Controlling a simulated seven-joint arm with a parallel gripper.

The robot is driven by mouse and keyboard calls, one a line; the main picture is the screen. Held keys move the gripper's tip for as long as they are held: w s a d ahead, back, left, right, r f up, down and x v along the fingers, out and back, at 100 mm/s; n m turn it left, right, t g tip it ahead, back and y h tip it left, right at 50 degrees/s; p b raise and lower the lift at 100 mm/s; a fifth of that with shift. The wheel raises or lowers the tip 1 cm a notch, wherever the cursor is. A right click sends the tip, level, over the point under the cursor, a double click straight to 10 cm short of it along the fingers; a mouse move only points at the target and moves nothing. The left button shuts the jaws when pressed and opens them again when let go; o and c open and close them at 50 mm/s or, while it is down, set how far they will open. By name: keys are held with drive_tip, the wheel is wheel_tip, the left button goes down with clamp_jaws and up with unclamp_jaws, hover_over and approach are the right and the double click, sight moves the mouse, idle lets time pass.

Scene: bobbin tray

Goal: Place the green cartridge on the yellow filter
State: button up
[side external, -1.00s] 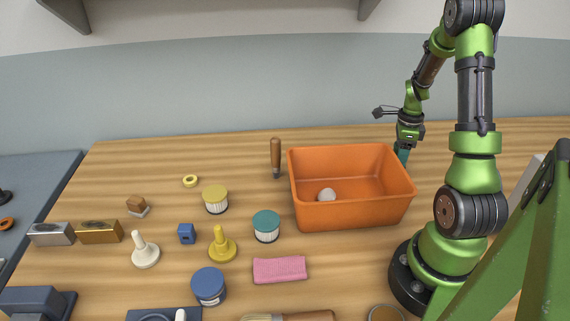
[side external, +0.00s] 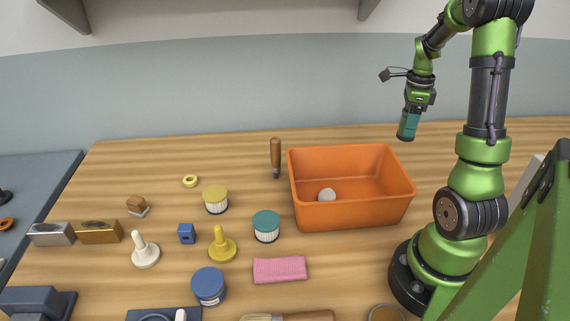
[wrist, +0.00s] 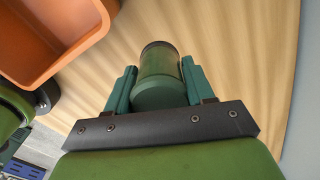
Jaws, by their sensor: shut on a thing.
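My gripper (side external: 411,112) is shut on the green cartridge (wrist: 160,68), a dark green cylinder with a dark far end. In the wrist view the fingers press on both its sides. In the side view my gripper hangs above the table, behind and to the right of the orange bin, and the cartridge is largely hidden between the teal fingers. The yellow filter (side external: 216,205), a white pleated cylinder with a yellow top, stands upright left of the bin. Its top is bare.
The orange bin (side external: 352,214) holds a white round thing (side external: 327,195). A wooden-handled tool (side external: 275,155) stands at its left. A teal-topped filter (side external: 266,225), a blue-topped filter (side external: 208,284), a yellow peg (side external: 221,245) and a pink cloth (side external: 280,269) surround the yellow filter's front side.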

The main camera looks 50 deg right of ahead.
wheel_tip(320, 180, up, 5)
drive_tip(key=shift+f, duration=0.1)
drive_tip(key=w+a+n, duration=0.9)
drive_tip(key=w+a, duration=0.5)
drive_tip(key=a, duration=0.4)
drive_tip(key=a+n, duration=0.9)
drive_tip(key=a, duration=1.3)
hover_over(215, 192)
wheel_tip(215, 192, down, 7)
drive_tip(key=shift+a+r, duration=0.1)
drive_tip(key=shift+f, duration=1.75)
drive_tip(key=shift+f, duration=0.1)
